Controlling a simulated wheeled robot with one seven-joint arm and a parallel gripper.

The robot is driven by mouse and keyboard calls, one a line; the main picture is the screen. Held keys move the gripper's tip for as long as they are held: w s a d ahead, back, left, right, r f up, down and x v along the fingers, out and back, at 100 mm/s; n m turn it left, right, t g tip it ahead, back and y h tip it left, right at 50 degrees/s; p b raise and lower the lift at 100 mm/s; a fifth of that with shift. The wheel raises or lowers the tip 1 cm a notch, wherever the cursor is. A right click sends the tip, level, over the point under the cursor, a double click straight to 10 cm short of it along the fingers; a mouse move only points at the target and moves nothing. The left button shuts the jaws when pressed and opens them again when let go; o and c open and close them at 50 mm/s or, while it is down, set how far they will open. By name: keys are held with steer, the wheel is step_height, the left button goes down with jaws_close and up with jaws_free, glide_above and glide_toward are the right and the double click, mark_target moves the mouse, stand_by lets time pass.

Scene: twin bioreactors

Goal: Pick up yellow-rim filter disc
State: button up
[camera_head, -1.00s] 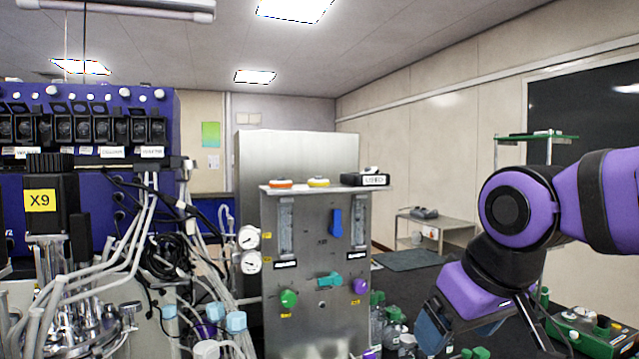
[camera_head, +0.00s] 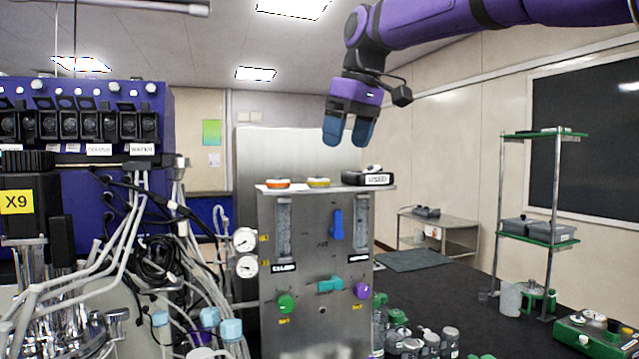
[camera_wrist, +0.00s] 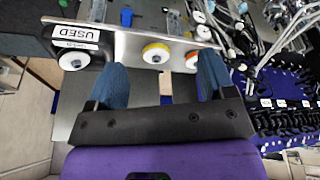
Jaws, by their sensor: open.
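The yellow-rim filter disc (camera_head: 318,182) lies on the ledge on top of the grey metal panel. It is white with a yellow rim, and in the wrist view it (camera_wrist: 156,52) shows between and beyond my two fingers. My gripper (camera_head: 347,140) is open and empty, pointing down above the ledge, a little right of the disc in the head view. In the wrist view my gripper's blue fingertips (camera_wrist: 160,78) are wide apart. An orange-rim disc (camera_head: 277,184) lies left of the yellow one and also shows in the wrist view (camera_wrist: 194,60).
A black box labelled USED (camera_head: 367,178) stands on the ledge (camera_head: 388,188) right of the yellow-rim disc. Gauges (camera_head: 245,240), tubing and a bioreactor stand on the left. Bottles (camera_head: 420,342) stand low on the right. Above the ledge is free room.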

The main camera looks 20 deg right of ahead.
steer(key=n, duration=0.1)
glide_toward(318, 181)
steer(key=shift+g, duration=0.3)
steer(key=w+f, duration=0.1)
steer(key=f, duration=0.1)
steer(key=w+f, duration=0.2)
steer(key=f, duration=0.1)
steer(key=w+f, duration=0.1)
steer(key=f, duration=0.2)
steer(key=shift+w, duration=0.4)
steer(key=c, duration=0.9)
